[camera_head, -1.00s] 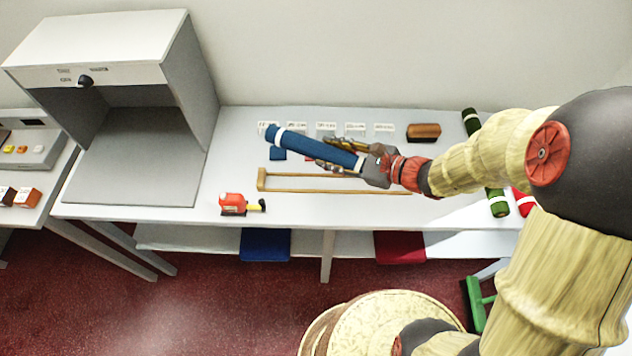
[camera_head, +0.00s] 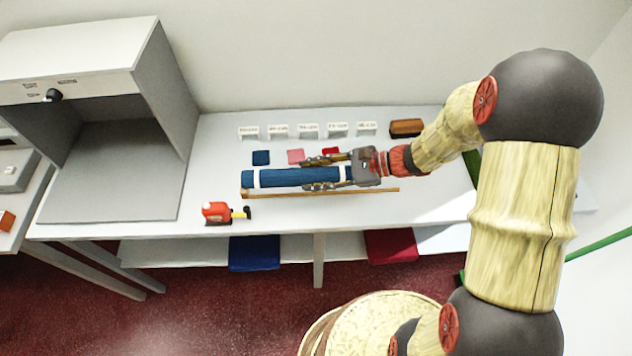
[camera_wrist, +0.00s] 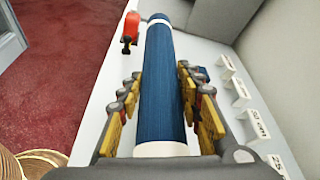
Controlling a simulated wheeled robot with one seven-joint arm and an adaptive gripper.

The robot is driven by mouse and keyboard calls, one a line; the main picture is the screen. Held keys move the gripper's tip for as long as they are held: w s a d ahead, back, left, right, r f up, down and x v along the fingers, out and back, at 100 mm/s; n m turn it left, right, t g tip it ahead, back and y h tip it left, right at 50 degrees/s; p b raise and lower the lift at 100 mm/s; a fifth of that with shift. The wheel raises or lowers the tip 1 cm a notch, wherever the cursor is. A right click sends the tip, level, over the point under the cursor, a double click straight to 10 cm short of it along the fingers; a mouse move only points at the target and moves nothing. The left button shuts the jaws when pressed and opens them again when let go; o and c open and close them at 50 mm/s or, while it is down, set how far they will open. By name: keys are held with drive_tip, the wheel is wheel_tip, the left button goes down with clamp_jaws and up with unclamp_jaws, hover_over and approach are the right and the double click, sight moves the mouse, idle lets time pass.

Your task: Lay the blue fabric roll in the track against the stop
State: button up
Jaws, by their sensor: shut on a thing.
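The blue fabric roll (camera_head: 292,177), with white bands, is in my gripper (camera_head: 325,172), whose fingers lie along both its sides. In the head view the roll lies roughly level, left to right, over the wooden track (camera_head: 330,192). Its left end is near the track's left end, where the stop was visible earlier. The track's front rail shows below the roll; the rear rail is hidden. I cannot tell whether the roll touches the track. In the wrist view the roll (camera_wrist: 163,85) runs away from me between the fingers, its far end near the red tape tool.
A red tape tool (camera_head: 217,212) stands front left of the track. Behind are small colour swatches (camera_head: 261,157), several white label cards (camera_head: 308,130) and a brown block (camera_head: 406,128). A grey booth (camera_head: 165,120) stands at the left.

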drive_tip(key=w+f, duration=0.1)
drive_tip(key=w+d+f+b, duration=0.1)
drive_tip(key=f, duration=0.1)
drive_tip(key=shift+w+f, duration=0.25)
drive_tip(key=shift+w, duration=0.1)
wheel_tip(320, 180, down, 3)
drive_tip(key=shift+w+d+f+b, duration=0.1)
drive_tip(key=shift+w+b, duration=0.05)
drive_tip(key=shift+b, duration=0.7)
drive_tip(key=shift+f, duration=0.3)
drive_tip(key=shift+f, duration=0.1)
drive_tip(key=shift+f+b, duration=0.15)
drive_tip(key=shift+b, duration=0.15)
drive_tip(key=o, duration=1.4)
drive_tip(key=shift+s+f, duration=0.1)
drive_tip(key=shift+s, duration=0.1)
